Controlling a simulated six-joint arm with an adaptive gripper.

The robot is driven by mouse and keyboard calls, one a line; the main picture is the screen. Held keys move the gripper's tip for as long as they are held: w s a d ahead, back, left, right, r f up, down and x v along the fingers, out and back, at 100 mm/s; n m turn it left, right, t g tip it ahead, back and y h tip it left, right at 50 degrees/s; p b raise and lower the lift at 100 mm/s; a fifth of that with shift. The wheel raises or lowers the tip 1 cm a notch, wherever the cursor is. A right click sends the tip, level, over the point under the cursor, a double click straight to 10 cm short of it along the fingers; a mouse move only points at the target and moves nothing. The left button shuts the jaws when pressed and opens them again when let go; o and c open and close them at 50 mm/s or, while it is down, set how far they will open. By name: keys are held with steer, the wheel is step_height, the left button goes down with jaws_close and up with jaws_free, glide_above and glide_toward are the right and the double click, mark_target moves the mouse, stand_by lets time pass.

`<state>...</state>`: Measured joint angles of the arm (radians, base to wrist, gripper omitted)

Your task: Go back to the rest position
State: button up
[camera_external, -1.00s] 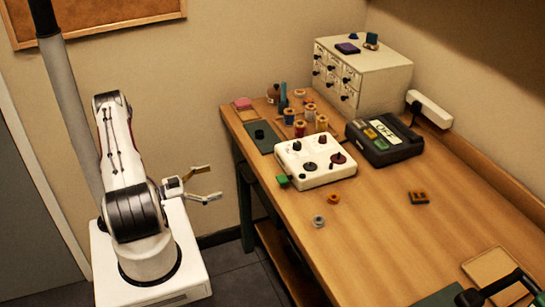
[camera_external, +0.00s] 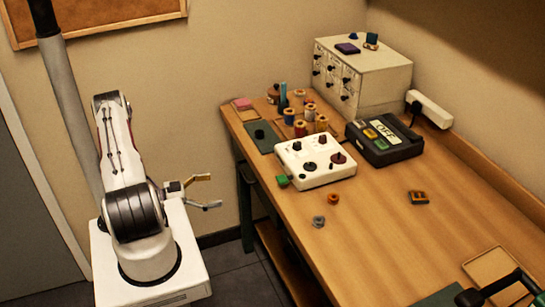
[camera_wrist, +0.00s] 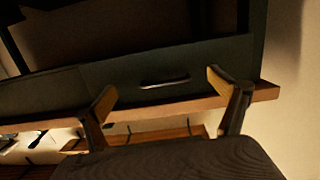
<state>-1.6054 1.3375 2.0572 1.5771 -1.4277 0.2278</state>
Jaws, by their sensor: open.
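My gripper (camera_external: 212,192) is open and empty beside my arm in the external view, left of the wooden table (camera_external: 385,240) and apart from it. My arm is folded close over its white base. In the wrist view, the two fingers of my gripper (camera_wrist: 165,98) are spread wide with nothing between them. Beyond them is a dark drawer front (camera_wrist: 210,68) with a pale handle, above a wooden edge.
A white box with dark knobs (camera_external: 300,176), a black device (camera_external: 395,152) reading OFF and several thread spools (camera_external: 300,130) stand on the table. A white drawer cabinet (camera_external: 385,80) is at the back. Floor shows between my base and the table.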

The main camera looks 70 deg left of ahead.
steer(key=s+a+f+n+g+y, duration=0.1)
steer(key=s+a+f+n+g, duration=0.3)
steer(key=s+f+g, duration=0.65)
step_height(320, 180, up, 15)
steer(key=n+g, duration=0.1)
steer(key=g, duration=0.5)
steer(key=w+d+r+n+g, duration=0.1)
steer(key=w+d+r, duration=0.2)
steer(key=d+r, duration=0.6)
steer(key=w+d+r+m+t, duration=0.2)
steer(key=d+r+m+t, duration=0.1)
steer(key=d+r, duration=0.9)
steer(key=w+d+r+m+t+h, duration=0.1)
steer(key=w+d+r+m+t, duration=0.1)
steer(key=d+r, duration=1)
steer(key=shift+w+d+m+t, duration=0.3)
steer(key=shift+d+m+t, duration=0.45)
steer(key=shift+d, duration=1.85)
